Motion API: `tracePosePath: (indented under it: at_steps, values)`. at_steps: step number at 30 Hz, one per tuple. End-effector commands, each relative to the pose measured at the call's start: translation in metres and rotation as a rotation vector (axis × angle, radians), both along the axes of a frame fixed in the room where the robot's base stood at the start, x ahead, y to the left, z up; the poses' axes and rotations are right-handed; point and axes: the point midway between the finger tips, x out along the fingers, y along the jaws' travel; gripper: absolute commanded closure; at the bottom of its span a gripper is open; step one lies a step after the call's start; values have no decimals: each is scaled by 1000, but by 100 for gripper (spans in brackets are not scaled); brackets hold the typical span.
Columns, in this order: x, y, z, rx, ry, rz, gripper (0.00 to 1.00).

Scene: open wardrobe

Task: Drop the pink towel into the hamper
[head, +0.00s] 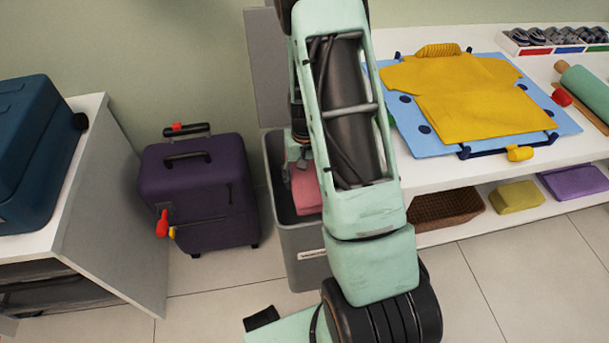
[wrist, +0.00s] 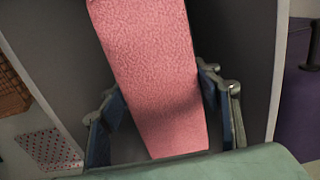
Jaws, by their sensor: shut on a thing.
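The pink towel (head: 306,190) shows inside the opening of the grey hamper (head: 307,262), partly hidden by my arm. The hamper's lid stands up at the back. My gripper (head: 300,163) is over the hamper's opening, mostly hidden behind my arm. In the wrist view the pink towel (wrist: 155,75) runs between the two fingers of my gripper (wrist: 163,112), which is shut on it. Dark grey hamper walls (wrist: 235,40) lie around the towel there. Whether the towel touches the hamper's bottom is hidden.
A purple suitcase (head: 200,195) stands left of the hamper. A white shelf unit to the right bears a folded yellow garment (head: 470,105) on a blue board, with a wicker basket (head: 446,208) and folded cloths below. A blue case (head: 38,150) sits on a white cabinet at left.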

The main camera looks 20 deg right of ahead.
Motion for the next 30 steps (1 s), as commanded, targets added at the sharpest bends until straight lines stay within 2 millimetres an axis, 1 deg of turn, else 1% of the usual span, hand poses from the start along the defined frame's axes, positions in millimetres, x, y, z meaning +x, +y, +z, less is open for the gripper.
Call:
tracePosePath:
  at_steps: [1, 18, 24, 30]
  values:
    - [0, 0, -11, 0, 0, 0, 55]
    - [0, 0, -78, 0, -1, -1, 55]
    - [0, 0, -95, 0, 0, 0, 55]
    - [0, 0, -100, 0, -1, 0, 55]
